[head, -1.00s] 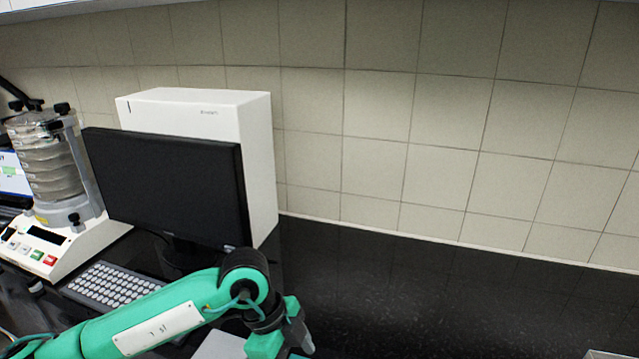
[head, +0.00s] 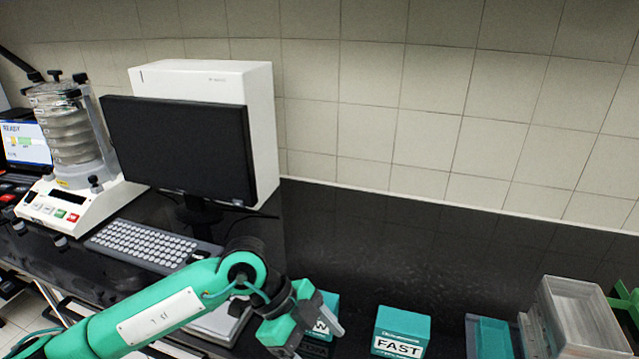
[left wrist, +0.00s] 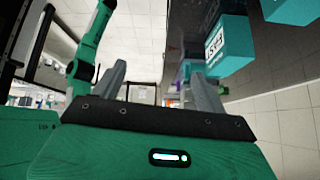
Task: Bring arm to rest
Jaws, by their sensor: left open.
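My left arm comes in from the lower left in the head view, above the front of the black bench. My left gripper (head: 325,325) is at the bottom middle, in front of a teal box (head: 321,309) and partly covering its label. The left wrist view shows the two grey fingers of this gripper (left wrist: 160,88) spread wide apart with nothing between them. A teal box marked FAST (head: 401,332) stands to the right of the gripper and apart from it. My right gripper is not seen in the head view.
A sieve shaker (head: 75,190) stands at the left, with a monitor (head: 180,150), a white cabinet (head: 262,125) and a keyboard (head: 150,245). Clear trays (head: 580,315) and a teal tray (head: 493,337) are at the right. The bench behind the boxes (head: 400,240) is clear.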

